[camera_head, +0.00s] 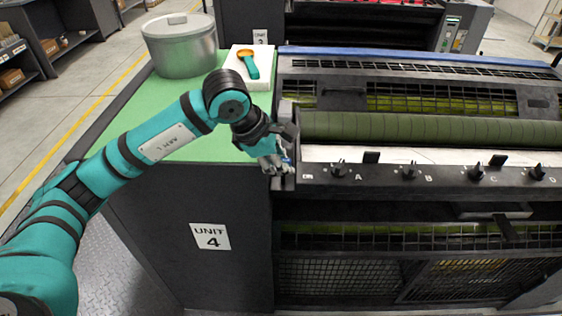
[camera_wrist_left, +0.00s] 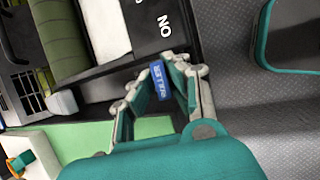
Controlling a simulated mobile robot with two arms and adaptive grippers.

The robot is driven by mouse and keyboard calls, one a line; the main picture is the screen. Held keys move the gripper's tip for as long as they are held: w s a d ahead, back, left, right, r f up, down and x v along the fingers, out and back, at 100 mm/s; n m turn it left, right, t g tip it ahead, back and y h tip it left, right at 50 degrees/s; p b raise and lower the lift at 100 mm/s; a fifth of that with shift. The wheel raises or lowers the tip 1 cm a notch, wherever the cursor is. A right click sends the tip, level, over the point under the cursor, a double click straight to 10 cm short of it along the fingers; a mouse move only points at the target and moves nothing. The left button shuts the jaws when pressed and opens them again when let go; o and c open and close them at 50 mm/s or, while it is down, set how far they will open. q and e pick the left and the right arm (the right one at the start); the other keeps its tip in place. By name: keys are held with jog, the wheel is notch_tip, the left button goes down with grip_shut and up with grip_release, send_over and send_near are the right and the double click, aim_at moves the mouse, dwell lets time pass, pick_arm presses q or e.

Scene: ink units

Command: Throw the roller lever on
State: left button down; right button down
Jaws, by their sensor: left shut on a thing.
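The blue roller lever (camera_wrist_left: 159,81) shows its lettered end between my left fingers in the left wrist view; the lettering seems to read ROLLER. My left gripper (camera_wrist_left: 160,88) is shut on it, with one finger on each side. In the head view my left gripper (camera_head: 279,165) is at the left end of the printing unit's front rail, and only a small bluish bit of the lever shows beside the fingers. The lever's lower part is hidden. An ON marking (camera_wrist_left: 164,24) is on the dark panel just beyond the lever. My right gripper is not in view.
The olive roller (camera_head: 430,128) runs behind the rail, which carries several black knobs (camera_head: 408,171) marked with letters. A metal pot (camera_head: 180,48) and a white tray (camera_head: 236,78) with a teal-handled tool (camera_head: 251,66) stand on the green top (camera_head: 165,95).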

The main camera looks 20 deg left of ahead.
pick_arm(q)
jog(key=c, duration=1.7)
grip_release()
jog(key=shift+s+d+f, duration=0.1)
jog(key=shift+s+f, duration=0.1)
jog(key=shift+f, duration=0.05)
jog(key=shift+o, duration=0.3)
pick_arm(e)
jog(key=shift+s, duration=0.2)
pick_arm(q)
jog(key=shift+r, duration=0.2)
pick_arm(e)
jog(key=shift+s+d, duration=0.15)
pick_arm(q)
jog(key=v, duration=1.2)
jog(key=shift+f, duration=0.1)
